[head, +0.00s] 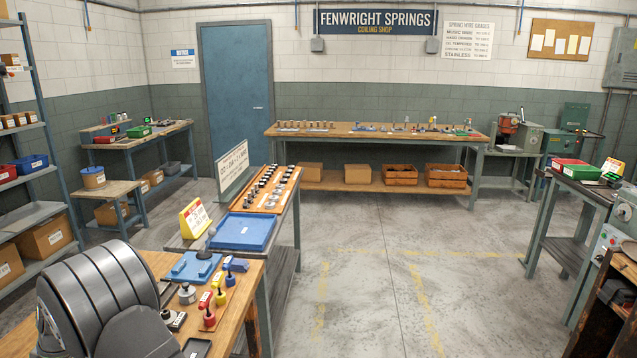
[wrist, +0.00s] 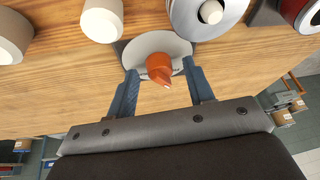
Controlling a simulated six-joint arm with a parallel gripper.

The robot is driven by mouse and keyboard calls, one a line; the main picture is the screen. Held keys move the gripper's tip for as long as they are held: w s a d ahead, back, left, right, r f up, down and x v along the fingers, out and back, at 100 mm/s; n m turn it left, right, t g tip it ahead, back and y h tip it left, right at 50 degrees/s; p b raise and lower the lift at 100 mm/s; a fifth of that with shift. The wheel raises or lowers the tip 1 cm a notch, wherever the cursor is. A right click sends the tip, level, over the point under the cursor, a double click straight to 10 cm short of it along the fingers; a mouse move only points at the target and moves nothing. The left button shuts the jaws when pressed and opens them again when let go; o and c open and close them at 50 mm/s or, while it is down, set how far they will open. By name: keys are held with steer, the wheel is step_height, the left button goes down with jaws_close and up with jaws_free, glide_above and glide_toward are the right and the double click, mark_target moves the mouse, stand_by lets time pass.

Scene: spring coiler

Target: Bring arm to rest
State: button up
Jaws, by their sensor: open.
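My gripper (wrist: 160,69) shows in the wrist view with its two blue fingers spread apart. Between the fingertips, in the picture, is an orange pointed piece (wrist: 159,70) on a round grey disc (wrist: 152,47). The fingers do not close on it; I cannot tell whether they touch the disc. The wooden surface (wrist: 60,72) lies beyond the fingers. I cannot make out my gripper in the head view.
In the wrist view, a cream cylinder (wrist: 102,19) and a grey round part (wrist: 205,15) stand near the fingers. In the head view, a blue tray (head: 243,231) and a wooden rack (head: 265,190) occupy the middle bench. The concrete floor (head: 375,265) is open.

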steer(key=v, duration=1.7)
steer(key=x, duration=1.7)
steer(key=shift+a+f, duration=0.1)
steer(key=shift+f, duration=0.1)
steer(key=shift+r+m, duration=0.2)
steer(key=shift+m, duration=0.3)
steer(key=shift+s+m+t, duration=0.15)
steer(key=shift+m+t, duration=0.5)
steer(key=shift+m, duration=0.85)
steer(key=shift+s+m+t, duration=0.1)
steer(key=shift+m+t, duration=0.55)
steer(key=shift+m, duration=0.85)
steer(key=shift+s+m+t+h, duration=0.1)
steer(key=shift+m+t+h, duration=0.4)
steer(key=shift+m, duration=1.5)
steer(key=shift+m+t, duration=0.7)
steer(key=shift+m, duration=0.8)
steer(key=shift+h, duration=0.3)
